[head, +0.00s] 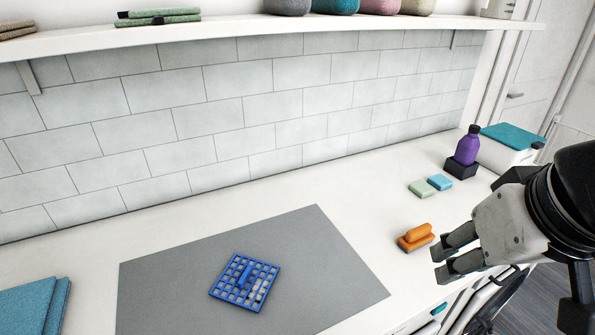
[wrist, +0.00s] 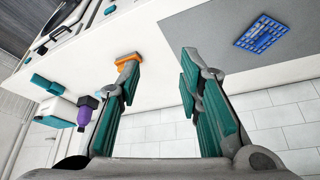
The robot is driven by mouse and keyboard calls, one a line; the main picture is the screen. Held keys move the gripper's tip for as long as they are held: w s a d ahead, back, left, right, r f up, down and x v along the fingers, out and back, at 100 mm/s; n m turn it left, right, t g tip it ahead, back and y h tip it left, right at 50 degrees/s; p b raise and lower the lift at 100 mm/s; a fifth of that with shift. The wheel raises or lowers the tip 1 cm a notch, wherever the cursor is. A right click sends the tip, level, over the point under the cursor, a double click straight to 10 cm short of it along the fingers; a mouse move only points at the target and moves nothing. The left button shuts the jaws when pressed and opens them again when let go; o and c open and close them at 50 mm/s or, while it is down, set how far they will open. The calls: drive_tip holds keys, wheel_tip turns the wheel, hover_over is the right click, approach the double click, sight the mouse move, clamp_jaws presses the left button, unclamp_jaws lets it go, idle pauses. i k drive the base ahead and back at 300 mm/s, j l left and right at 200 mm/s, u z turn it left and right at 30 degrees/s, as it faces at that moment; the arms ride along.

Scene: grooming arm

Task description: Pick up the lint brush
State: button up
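An orange block-like brush with a raised handle, which looks like the lint brush (head: 416,236), lies on the white counter to the right of the grey mat. In the wrist view the orange brush (wrist: 127,58) shows just beyond the tip of the left-hand finger, which partly covers it. My gripper (head: 441,265) is at the right in the head view, a little in front of and to the right of the brush in the picture. In the wrist view my gripper (wrist: 160,78) has its fingers wide apart with nothing between them.
A grey mat (head: 170,285) holds a blue grid tray (head: 244,283). Green (head: 421,188) and blue (head: 440,182) blocks lie behind the brush, near a purple bottle (head: 468,146) in a black holder. Teal towels (head: 30,305) lie at the left. A shelf (head: 250,35) spans the wall above.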

sight(418, 237)
drive_tip(key=i+l+z, duration=0.1)
drive_tip(key=l, duration=0.25)
drive_tip(key=i+l+z, duration=0.1)
drive_tip(key=l, duration=0.25)
drive_tip(key=i+l+z, duration=0.1)
drive_tip(key=l, duration=0.25)
drive_tip(key=i+l+z, duration=0.1)
drive_tip(key=i+l, duration=0.1)
drive_tip(key=l, duration=0.1)
